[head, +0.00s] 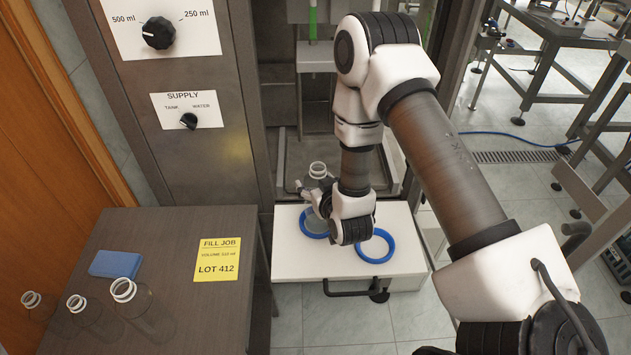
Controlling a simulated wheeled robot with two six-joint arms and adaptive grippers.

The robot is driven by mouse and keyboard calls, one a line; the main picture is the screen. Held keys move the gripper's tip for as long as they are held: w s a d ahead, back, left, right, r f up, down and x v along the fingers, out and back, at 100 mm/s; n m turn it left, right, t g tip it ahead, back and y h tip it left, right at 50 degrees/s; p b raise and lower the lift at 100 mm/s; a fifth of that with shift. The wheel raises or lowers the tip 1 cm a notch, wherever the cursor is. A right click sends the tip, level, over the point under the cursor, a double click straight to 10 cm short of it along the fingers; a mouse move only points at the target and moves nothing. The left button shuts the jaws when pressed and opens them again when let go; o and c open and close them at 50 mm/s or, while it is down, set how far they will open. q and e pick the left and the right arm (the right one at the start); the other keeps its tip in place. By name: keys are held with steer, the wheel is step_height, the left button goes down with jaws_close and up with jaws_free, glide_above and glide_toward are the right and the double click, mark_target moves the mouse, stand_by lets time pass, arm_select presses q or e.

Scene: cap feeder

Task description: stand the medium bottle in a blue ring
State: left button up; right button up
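A clear bottle (318,172) with a pale neck ring stands upright at the left blue ring (304,226) on the white shelf. My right gripper (315,198) reaches in from the right, with its fingers around the bottle's body, and looks shut on it. The gripper hides part of the bottle and of that ring, so I cannot tell whether the base rests on the shelf. The right blue ring (386,240) is empty, partly behind my wrist. The bottle's size is hard to judge; I take it as the medium one. My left gripper is not in view.
Several clear bottles, including a large-necked one (123,290), stand on the dark table (200,315) at the left. A blue block (116,264) and a yellow job card (217,259) lie there too. The white shelf (290,263) sits before the machine's open bay.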

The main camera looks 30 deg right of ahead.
steer(key=shift+f, duration=0.1)
steer(key=o, duration=0.9)
steer(key=shift+o, duration=0.2)
steer(key=shift+r, duration=0.25)
steer(key=p+v, duration=0.6)
steer(key=v, duration=0.6)
steer(key=s+a+f+g+y, duration=0.1)
steer(key=s+f+g, duration=0.1)
steer(key=s+f, duration=0.1)
steer(key=s+a+f+n+g+y, duration=0.1)
steer(key=s+a+f+g, duration=0.1)
steer(key=f, duration=0.4)
steer(key=s+a+f+g, duration=0.1)
steer(key=s+f+g, duration=0.3)
steer(key=s, duration=0.1)
steer(key=shift+s+a+f+y, duration=0.2)
steer(key=shift+s+a+y, duration=0.15)
steer(key=shift+a+y, duration=0.05)
steer(key=s+a+f+n+g, duration=0.1)
steer(key=s+f+g, duration=0.1)
steer(key=s+g, duration=0.3)
steer(key=s, duration=0.3)
steer(key=shift+a+f, duration=0.2)
steer(key=shift+a, duration=0.1)
